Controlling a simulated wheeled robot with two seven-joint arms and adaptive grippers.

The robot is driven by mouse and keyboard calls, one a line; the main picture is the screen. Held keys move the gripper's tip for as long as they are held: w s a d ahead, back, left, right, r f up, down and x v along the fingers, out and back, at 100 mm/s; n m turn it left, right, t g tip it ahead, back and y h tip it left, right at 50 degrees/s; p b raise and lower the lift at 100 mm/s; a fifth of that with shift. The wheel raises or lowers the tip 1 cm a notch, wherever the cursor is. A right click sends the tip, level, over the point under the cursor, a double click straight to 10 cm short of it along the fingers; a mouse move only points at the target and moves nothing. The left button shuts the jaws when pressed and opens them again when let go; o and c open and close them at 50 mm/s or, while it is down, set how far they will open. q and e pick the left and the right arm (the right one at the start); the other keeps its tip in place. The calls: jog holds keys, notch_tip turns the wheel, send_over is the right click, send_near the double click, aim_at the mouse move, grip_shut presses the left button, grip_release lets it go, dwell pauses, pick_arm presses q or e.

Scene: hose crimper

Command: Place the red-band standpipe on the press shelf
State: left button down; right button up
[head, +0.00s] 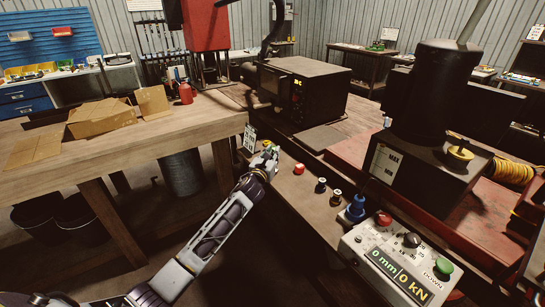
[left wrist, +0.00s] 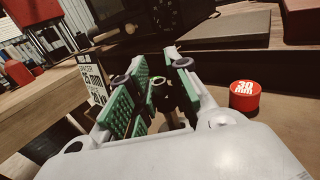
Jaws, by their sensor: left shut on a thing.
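My left gripper (head: 265,158) reaches over the left end of the wooden press shelf (head: 312,200). In the left wrist view its green-padded fingers (left wrist: 160,98) are shut on a slim dark piece (left wrist: 158,82) with a yellowish ring-shaped top. The fingers hide most of this piece, and I cannot make out a red band on it. A round red piece marked 30 mm (left wrist: 244,96) stands on the shelf to the right of the gripper, apart from it. It also shows in the head view (head: 299,169). My right gripper is out of view.
A small sign (head: 250,138) stands close to the gripper. Small dark pieces (head: 320,186) and a blue piece (head: 356,208) line the shelf, then a control box (head: 400,262).

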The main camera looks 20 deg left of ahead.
pick_arm(q)
jog(key=shift+f, duration=0.35)
jog(key=c, duration=1.6)
grip_release()
jog(key=shift+o, duration=1.4)
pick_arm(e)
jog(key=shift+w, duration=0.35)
